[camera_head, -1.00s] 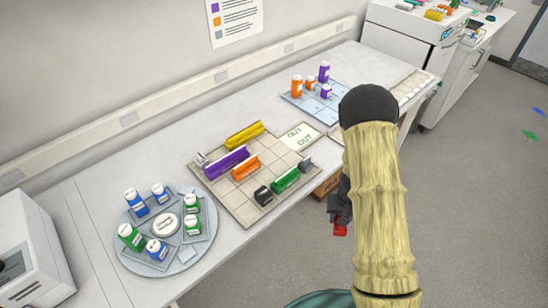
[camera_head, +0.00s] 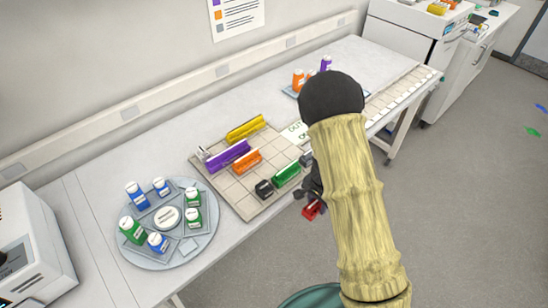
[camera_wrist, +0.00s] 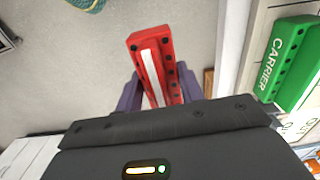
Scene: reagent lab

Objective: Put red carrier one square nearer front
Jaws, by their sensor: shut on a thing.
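The red carrier (camera_head: 314,211) is off the board, in the air beyond the table's front edge. It also shows in the wrist view (camera_wrist: 148,52) as a red bar with a white stripe and dark holes. My gripper (camera_wrist: 158,92) is shut on it, one finger on each side. In the head view my gripper (camera_head: 312,196) is partly hidden by my arm. The beige gridded board (camera_head: 236,190) lies to its left. On the board sit the green carrier (camera_head: 287,174), the orange carrier (camera_head: 246,162), the purple carrier (camera_head: 228,155) and the yellow carrier (camera_head: 245,130).
A dark block (camera_head: 264,188) stands near the board's front edge, beside the green carrier. A round grey tray (camera_head: 181,256) with several bottles is at the left. My arm covers much of the blue mat with bottles.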

